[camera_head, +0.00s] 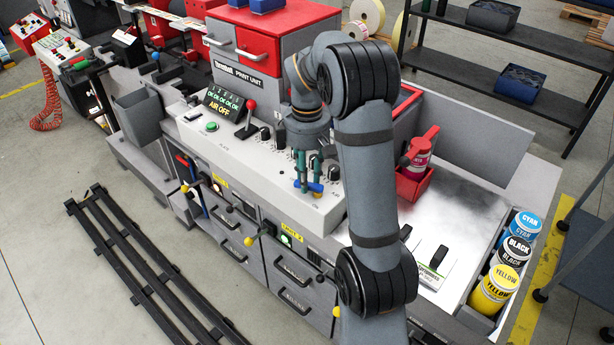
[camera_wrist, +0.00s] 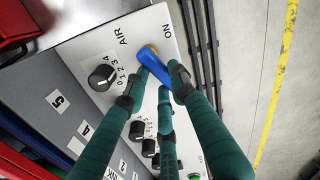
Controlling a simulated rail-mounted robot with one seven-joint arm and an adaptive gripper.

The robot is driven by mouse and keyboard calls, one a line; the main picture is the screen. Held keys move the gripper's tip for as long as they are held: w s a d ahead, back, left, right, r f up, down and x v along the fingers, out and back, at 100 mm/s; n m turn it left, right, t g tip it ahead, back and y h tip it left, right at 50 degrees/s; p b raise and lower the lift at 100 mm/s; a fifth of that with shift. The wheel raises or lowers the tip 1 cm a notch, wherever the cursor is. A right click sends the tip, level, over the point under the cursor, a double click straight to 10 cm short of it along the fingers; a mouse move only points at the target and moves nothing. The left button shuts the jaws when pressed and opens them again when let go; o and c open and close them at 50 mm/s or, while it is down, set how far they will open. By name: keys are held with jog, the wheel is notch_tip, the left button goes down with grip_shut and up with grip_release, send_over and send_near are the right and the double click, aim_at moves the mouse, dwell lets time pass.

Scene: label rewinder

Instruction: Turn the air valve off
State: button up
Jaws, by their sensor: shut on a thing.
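The air valve's blue handle (camera_head: 317,187) is at the right front of the white control panel (camera_head: 257,172). It also shows in the wrist view (camera_wrist: 154,63), with a yellow part at its upper end, lying diagonally beside the printed words AIR and ON. My gripper (camera_head: 305,182) reaches down from above with its green fingers around the handle. In the wrist view my gripper (camera_wrist: 155,85) is shut on the handle, with fingers on both sides; they hide part of it. A display (camera_head: 222,103) on the panel reads AIR OFF.
Black knobs (camera_wrist: 102,77) stand close to the handle, several in a row. A red lever (camera_head: 250,106) is further left on the panel. A red bottle (camera_head: 419,154) in a red holder stands to the right. Ink cans (camera_head: 517,250) are at the far right.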

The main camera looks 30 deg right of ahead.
jog(key=shift+w+d+m, duration=0.15)
jog(key=shift+d+m, duration=0.1)
jog(key=shift+m, duration=0.95)
grip_shut()
jog(key=m, duration=0.2)
jog(key=shift+w+d+m+b, duration=0.1)
jog(key=shift+d+m+b, duration=0.2)
jog(key=shift+d+m, duration=0.1)
jog(key=o, duration=1)
grip_release()
jog(key=shift+o, duration=0.3)
jog(key=shift+r, duration=0.1)
notch_tip(320, 180, up, 12)
